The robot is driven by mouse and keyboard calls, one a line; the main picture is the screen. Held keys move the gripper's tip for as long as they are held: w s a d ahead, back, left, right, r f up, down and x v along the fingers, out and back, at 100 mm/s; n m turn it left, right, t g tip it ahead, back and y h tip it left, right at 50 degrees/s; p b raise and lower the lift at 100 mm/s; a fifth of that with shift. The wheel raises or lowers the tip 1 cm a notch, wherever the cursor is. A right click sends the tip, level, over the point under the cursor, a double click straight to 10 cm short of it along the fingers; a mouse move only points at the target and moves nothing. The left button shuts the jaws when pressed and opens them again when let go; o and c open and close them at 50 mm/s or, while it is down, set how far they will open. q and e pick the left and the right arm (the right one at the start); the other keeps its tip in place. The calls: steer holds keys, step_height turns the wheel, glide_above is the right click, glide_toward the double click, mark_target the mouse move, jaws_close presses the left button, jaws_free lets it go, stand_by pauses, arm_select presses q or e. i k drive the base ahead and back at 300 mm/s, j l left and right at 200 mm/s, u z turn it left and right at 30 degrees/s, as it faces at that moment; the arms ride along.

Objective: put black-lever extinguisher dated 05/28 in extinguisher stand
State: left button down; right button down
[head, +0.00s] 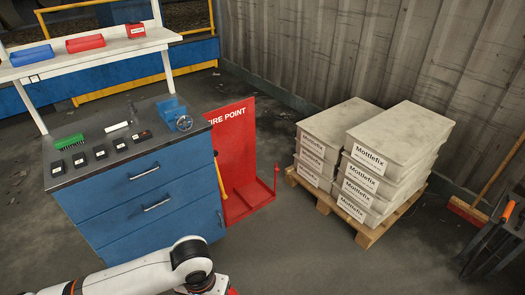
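The red extinguisher stand (237,150), marked "FIRE POINT", stands on the floor to the right of the blue cabinet. Its low base (252,194) looks empty. No extinguisher can be made out, so no black lever or date is readable. My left arm (150,272) comes in from the lower left and bends down at the bottom edge; its gripper is out of the picture. A small red patch (232,291) shows beside the arm at the bottom edge, too cut off to identify. My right gripper is not in view.
A wooden pallet (365,237) with stacked Mottlefix boxes (405,140) stands right of the stand. A broom (470,208) leans at the far right. The floor before the stand is clear.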

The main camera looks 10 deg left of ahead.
mark_target(228, 207)
steer(key=i+l, duration=0.15)
steer(key=i, duration=1.15)
steer(key=i+l, duration=0.15)
steer(key=i, duration=1.1)
